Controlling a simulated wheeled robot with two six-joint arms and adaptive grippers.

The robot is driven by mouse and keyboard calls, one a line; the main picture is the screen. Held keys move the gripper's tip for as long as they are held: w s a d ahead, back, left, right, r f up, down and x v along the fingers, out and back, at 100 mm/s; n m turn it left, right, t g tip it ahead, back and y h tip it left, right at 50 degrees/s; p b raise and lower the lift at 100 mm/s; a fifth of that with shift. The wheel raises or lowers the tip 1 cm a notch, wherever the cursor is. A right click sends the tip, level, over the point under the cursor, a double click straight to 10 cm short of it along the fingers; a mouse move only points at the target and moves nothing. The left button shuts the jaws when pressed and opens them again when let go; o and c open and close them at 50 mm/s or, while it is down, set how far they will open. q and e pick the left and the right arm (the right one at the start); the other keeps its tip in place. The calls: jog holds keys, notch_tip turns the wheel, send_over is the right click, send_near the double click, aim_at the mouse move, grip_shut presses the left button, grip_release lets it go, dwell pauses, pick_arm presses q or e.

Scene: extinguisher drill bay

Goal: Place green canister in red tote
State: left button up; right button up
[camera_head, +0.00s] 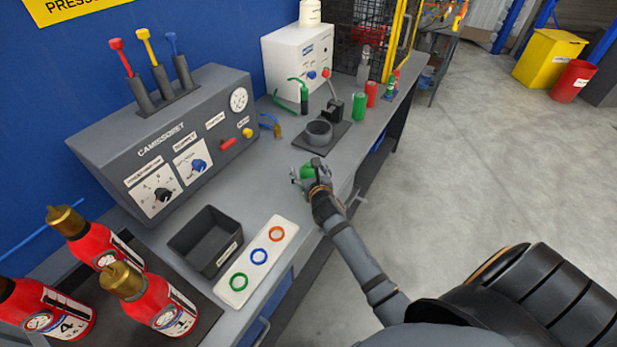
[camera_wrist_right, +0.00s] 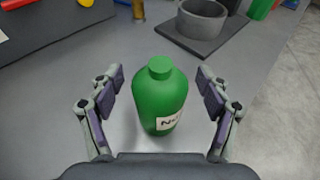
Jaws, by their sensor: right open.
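A green canister (camera_wrist_right: 162,100) with a white label stands upright on the grey bench, seen in the right wrist view. In the head view only a green part of it (camera_head: 307,171) shows, the rest hidden behind my right gripper (camera_head: 311,177). My right gripper is open, with one finger on each side of the canister; a gap shows on both sides in the wrist view. A red tote (camera_head: 572,82) stands on the floor at the far right, beyond the bench, well away from the gripper. My left gripper is out of view.
A ring-shaped holder (camera_head: 318,133) on a dark plate stands just beyond the canister. Behind it are a green cylinder (camera_head: 359,106) and a red cylinder (camera_head: 371,94). A yellow bin (camera_head: 548,58) stands beside the red tote. The floor between is clear.

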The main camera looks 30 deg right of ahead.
jog(key=shift+s, duration=0.1)
jog(key=shift+s+r, duration=0.1)
jog(key=shift+r, duration=0.05)
jog(key=c, duration=1.2)
grip_shut()
jog(key=shift+r, duration=0.45)
notch_tip(320, 180, up, 3)
jog(key=shift+d+f, duration=0.1)
jog(key=shift+d, duration=0.05)
jog(key=s+d+r+p, duration=0.4)
jog(key=s+d+r, duration=0.2)
jog(key=s+r, duration=0.3)
jog(key=shift+s+r, duration=0.15)
jog(key=shift+s, duration=1.5)
